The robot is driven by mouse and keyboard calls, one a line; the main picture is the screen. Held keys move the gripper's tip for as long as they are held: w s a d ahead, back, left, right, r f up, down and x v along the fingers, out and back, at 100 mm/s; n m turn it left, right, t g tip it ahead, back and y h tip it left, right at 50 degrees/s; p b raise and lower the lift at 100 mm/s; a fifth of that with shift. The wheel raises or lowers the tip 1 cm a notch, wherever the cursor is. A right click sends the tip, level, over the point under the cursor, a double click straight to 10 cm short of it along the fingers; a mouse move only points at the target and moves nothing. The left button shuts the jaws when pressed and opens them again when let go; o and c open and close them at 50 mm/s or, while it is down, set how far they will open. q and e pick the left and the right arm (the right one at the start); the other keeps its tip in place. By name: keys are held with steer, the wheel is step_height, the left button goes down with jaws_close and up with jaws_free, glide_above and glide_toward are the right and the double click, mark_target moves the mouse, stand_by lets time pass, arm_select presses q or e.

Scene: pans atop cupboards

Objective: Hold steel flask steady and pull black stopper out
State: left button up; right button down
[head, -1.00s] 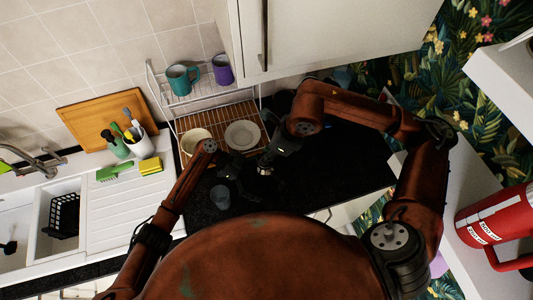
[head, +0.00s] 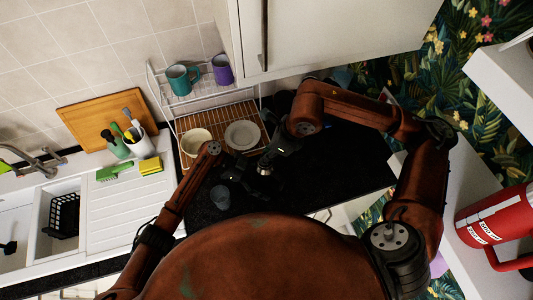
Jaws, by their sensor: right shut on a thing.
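A small shiny steel flask (head: 264,170) shows on the dark counter in the middle of the head view, largely covered by my grippers. My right gripper (head: 268,160) reaches down to it from the upper right and is shut on it. My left gripper (head: 246,181) is just left of and below the flask, its dark fingers hard to make out against the black counter. Whether it is open or touches the flask cannot be told. The black stopper cannot be made out among the dark fingers.
A grey cup (head: 220,197) stands on the counter (head: 335,180) left of my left gripper. The counter to the right is clear.

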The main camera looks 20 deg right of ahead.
arm_select(q)
steer(key=c, duration=0.9)
arm_select(e)
steer(key=shift+d, duration=0.1)
arm_select(q)
steer(key=shift+s, duration=0.1)
arm_select(e)
steer(key=shift+f, duration=0.1)
arm_select(q)
steer(key=shift+f, duration=0.1)
arm_select(e)
steer(key=shift+w, duration=0.1)
arm_select(q)
steer(key=o, duration=0.5)
steer(key=shift+a, duration=0.1)
steer(key=shift+o, duration=0.9)
steer(key=shift+c, duration=0.2)
